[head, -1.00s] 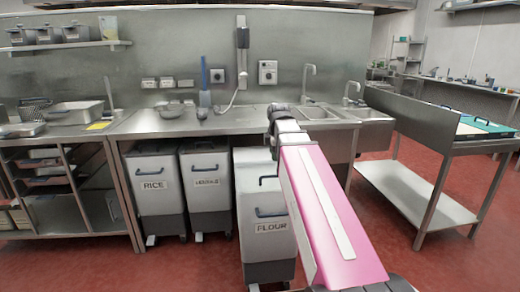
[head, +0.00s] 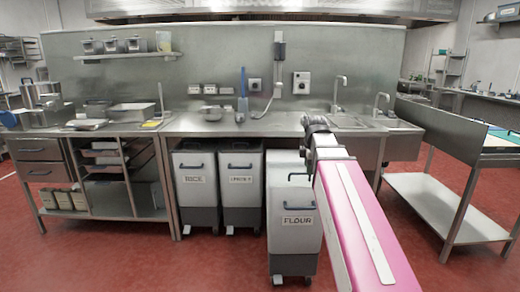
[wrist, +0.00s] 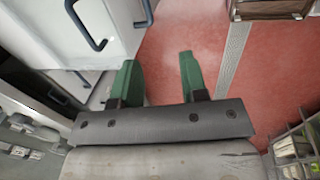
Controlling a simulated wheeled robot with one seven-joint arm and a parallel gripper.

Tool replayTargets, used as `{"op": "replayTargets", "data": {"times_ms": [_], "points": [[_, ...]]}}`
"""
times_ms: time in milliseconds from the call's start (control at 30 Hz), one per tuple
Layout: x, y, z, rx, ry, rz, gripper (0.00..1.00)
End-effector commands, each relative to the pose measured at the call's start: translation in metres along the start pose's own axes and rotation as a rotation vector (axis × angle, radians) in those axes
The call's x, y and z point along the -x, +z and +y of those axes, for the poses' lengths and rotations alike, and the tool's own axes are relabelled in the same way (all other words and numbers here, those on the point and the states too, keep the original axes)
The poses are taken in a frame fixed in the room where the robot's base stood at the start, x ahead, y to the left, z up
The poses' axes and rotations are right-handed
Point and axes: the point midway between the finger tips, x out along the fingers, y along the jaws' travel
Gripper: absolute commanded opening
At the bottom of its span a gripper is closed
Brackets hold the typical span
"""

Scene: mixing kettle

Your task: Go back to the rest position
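My gripper (wrist: 159,75) shows in the wrist view as two green fingers set well apart, with nothing between them. It hangs over red floor. A white bin with dark handles (wrist: 95,25) is close by at the upper left of that view. In the head view my pink arm reaches forward toward the steel counter (head: 265,125). Its far end is in front of the counter and above the flour bin (head: 292,225), and my fingers cannot be made out there.
The rice bin (head: 196,185) and another white bin (head: 240,185) stand under the counter. A steel side table (head: 455,215) with a low shelf stands on the right. Shelving (head: 110,170) is on the left. Red floor (head: 130,265) is clear in front.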

Motion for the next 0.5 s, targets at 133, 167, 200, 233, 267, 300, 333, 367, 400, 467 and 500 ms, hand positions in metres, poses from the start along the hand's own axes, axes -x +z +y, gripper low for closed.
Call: {"op": "replayTargets", "data": {"times_ms": [133,167,200,233,267,300,333,367,400,467,500], "points": [[-0.011,0.000,-0.004,-0.047,-0.006,0.000,0.40],[-0.014,0.000,-0.005,-0.057,-0.007,0.000,0.40],[-0.018,0.000,-0.006,-0.072,-0.010,0.000,0.40],[-0.020,0.000,-0.007,-0.083,-0.011,0.000,0.40],[-0.023,-0.001,-0.008,-0.093,-0.013,-0.001,0.40],[-0.027,-0.001,-0.010,-0.112,-0.015,-0.001,0.40],[-0.030,-0.001,-0.011,-0.125,-0.017,-0.001,0.40],[-0.033,-0.001,-0.012,-0.140,-0.019,-0.001,0.40],[-0.038,-0.001,-0.014,-0.161,-0.022,-0.002,0.40],[-0.046,-0.001,-0.017,-0.196,-0.026,-0.002,0.40],[-0.052,-0.001,-0.019,-0.222,-0.029,-0.003,0.40]]}}
